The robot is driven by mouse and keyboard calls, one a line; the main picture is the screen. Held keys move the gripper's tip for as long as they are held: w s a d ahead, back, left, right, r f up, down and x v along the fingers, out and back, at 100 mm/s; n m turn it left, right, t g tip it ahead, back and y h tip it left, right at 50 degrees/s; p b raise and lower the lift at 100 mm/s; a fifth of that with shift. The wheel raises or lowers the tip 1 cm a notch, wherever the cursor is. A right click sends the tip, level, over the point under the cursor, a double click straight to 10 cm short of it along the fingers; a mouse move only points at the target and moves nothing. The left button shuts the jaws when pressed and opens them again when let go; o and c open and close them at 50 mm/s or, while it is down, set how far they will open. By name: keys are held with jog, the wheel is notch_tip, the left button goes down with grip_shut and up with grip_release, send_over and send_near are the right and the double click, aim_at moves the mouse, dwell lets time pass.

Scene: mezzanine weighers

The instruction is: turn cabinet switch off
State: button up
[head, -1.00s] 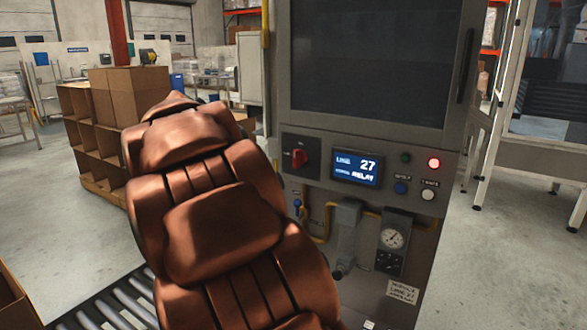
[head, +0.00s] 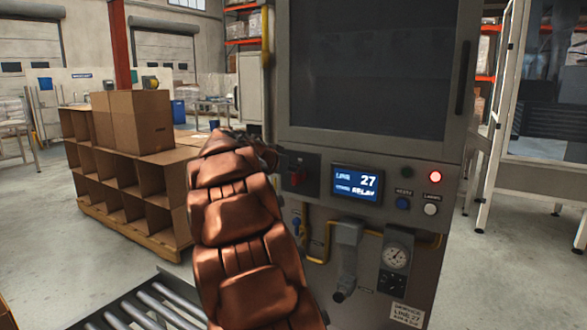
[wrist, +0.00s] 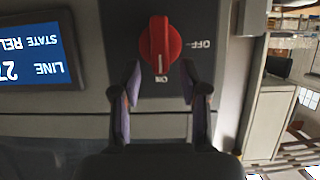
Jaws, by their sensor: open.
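The cabinet switch is a red rotary knob (wrist: 160,42) on a dark plate in the wrist view, which shows the panel upside down. Its grip lies along the picture's vertical, with the lower end at the ON mark (wrist: 162,78). The OFF mark (wrist: 200,43) is to its right. My gripper (wrist: 160,72) is open, its two fingers to either side of the knob's lower end with a gap on both sides. In the head view the knob (head: 297,177) shows at the cabinet's (head: 400,235) left, just right of my arm's end; the fingers are hard to make out there.
A lit screen (head: 356,184) reading LINE 27 is right of the knob, with several buttons and a red lamp (head: 435,176) beyond. A pipe and gauge (head: 396,257) sit below. Cardboard boxes (head: 133,122) on a shelf unit and a roller conveyor (head: 145,305) are left.

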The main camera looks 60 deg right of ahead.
jog(key=shift+d+f, duration=0.25)
jog(key=shift+d, duration=0.45)
grip_shut()
